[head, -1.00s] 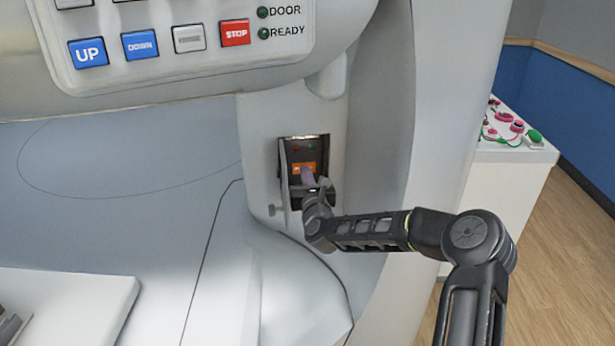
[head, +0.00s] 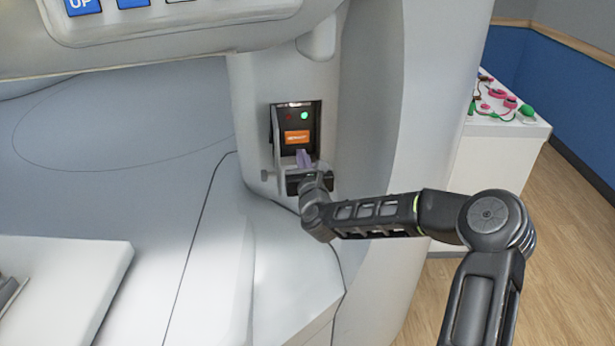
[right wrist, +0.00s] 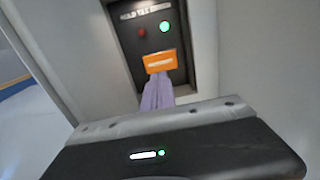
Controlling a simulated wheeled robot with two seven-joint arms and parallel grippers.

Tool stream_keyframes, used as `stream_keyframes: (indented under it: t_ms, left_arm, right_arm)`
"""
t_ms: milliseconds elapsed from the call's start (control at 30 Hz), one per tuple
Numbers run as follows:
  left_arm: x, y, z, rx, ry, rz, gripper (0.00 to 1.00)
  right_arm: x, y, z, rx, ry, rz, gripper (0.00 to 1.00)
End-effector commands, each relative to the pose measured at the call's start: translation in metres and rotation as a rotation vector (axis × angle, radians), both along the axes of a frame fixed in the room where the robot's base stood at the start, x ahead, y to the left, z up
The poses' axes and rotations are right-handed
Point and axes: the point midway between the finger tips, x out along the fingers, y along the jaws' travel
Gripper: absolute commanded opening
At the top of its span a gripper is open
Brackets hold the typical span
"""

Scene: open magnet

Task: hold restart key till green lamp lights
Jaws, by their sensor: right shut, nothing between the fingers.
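The orange restart key (head: 297,137) sits in a dark recessed panel (head: 313,120) on the machine's pale column; it also shows in the right wrist view (right wrist: 160,61). The green lamp (head: 304,115) is lit bright green, also in the right wrist view (right wrist: 165,27). The red lamp (right wrist: 142,32) beside it is dark red. My right gripper (head: 303,158) is shut and empty, with its pale purple fingertips just below the key. In the head view a small gap shows between the fingertips and the key. My left gripper is not in view.
A door or flap edge (head: 276,135) stands at the left of the recess. A control panel with blue buttons (head: 82,6) overhangs the upper left. A white cabinet (head: 500,150) with pink and green items stands at right, beside open floor.

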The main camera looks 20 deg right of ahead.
Motion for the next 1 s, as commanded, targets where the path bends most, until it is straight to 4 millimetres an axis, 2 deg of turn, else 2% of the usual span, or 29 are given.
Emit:
stream_keyframes:
  t_ms: [200,333,1000]
  left_arm:
    - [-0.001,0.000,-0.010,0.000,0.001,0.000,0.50]
    - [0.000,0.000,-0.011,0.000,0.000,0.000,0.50]
    - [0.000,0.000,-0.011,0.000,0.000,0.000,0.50]
  right_arm:
    - [-0.038,0.009,-0.001,-0.003,0.001,-0.001,0.00]
    - [-0.051,0.013,-0.001,-0.001,0.001,-0.002,0.00]
    - [-0.055,0.014,-0.001,0.001,0.002,-0.001,0.00]
